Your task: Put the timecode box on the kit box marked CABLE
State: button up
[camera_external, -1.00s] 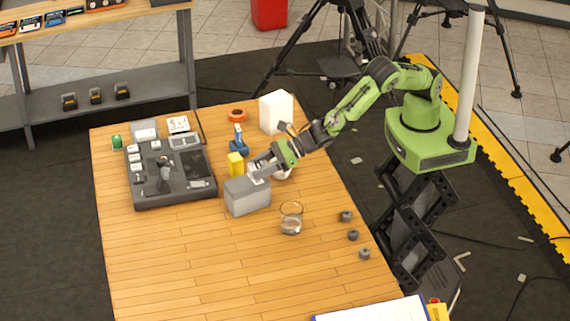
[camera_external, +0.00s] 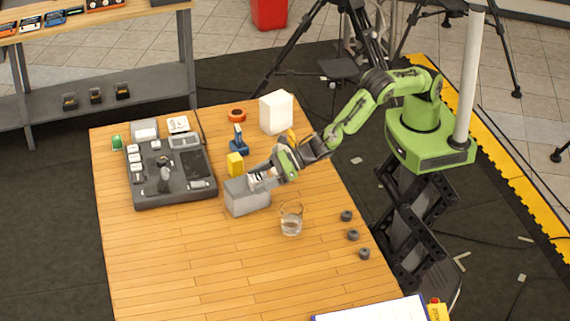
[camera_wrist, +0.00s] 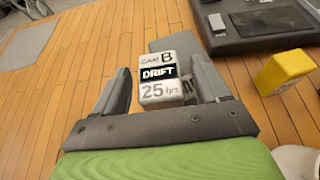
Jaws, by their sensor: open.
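The timecode box (camera_wrist: 159,80), a small white block with a black band reading CAM B, DRIFT, 25 fps, stands between the fingers of my gripper (camera_wrist: 165,88) in the wrist view. The fingers are open, one on each side of it, with a gap visible at least at the left. In the external view my gripper (camera_external: 261,179) is low over the top of a grey box (camera_external: 247,199). The grey box's top also shows behind the timecode box in the wrist view (camera_wrist: 178,44). A label there is partly hidden, and I cannot read the word CABLE.
A dark case (camera_external: 172,190) with several small items lies left of the grey box. A yellow block (camera_external: 235,164) stands close behind it, and a glass beaker (camera_external: 291,219) stands to its right. A white box (camera_external: 276,112) is farther back.

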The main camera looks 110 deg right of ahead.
jog(key=shift+s+r, duration=0.3)
jog(key=v, duration=1.1)
jog(key=s+d+r+m+g+h, duration=0.1)
jog(key=s+d+r+m+g, duration=0.1)
jog(key=s+d+r+m, duration=0.45)
jog(key=s+d+r+m+g+h, duration=0.1)
jog(key=s+d+r+m+g, duration=0.2)
jog(key=d+m, duration=0.65)
jog(key=s+r+m+g+y+b, duration=0.1)
jog(key=s+r+m, duration=0.1)
jog(key=s+m, duration=0.8)
jog(key=s+r+m+g+y+b, duration=0.1)
jog(key=s+r+m+g, duration=0.1)
jog(key=s+m, duration=0.8)
jog(key=s+r, duration=0.1)
jog(key=s, duration=0.3)
jog(key=shift+s+a+r, duration=0.25)
jog(key=shift+s+a, duration=0.05)
jog(key=shift+w, duration=0.1)
